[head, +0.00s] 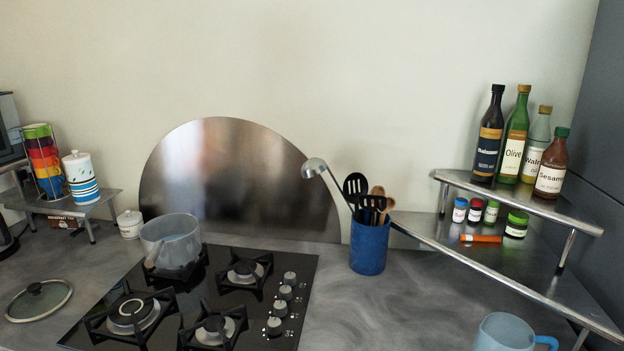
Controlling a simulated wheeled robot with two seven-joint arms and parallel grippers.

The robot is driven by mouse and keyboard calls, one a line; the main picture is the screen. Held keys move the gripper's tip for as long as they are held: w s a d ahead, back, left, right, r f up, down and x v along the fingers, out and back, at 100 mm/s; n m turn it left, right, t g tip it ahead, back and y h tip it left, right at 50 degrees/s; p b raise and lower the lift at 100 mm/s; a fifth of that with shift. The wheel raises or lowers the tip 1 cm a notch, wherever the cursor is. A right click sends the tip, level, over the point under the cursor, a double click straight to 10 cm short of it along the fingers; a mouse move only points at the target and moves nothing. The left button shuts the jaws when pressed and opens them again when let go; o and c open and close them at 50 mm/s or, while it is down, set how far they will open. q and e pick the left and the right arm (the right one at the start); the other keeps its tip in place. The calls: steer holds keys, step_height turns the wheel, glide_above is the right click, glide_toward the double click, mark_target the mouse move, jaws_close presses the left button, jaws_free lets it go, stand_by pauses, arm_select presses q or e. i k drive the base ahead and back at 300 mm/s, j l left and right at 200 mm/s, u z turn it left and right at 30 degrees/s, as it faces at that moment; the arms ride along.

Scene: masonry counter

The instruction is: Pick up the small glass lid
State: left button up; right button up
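A small round glass lid (39,300) lies flat on the grey counter at the lower left. It has a dark knob on top and a metal-looking rim. It is left of the black gas hob, apart from it. Neither of my grippers shows in the head view.
The hob (262,325) fills the front middle, with a glass pot (172,242) on its back left burner. A blue utensil crock (369,246) stands right of it. A small shelf (98,198) with stacked cups and a canister stands behind the lid. A blue mug (503,333) is at lower right.

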mark_target(40, 299)
steer(key=u, duration=1.65)
steer(key=i+j+z, duration=0.3)
steer(key=i+j, duration=0.55)
steer(key=i, duration=0.1)
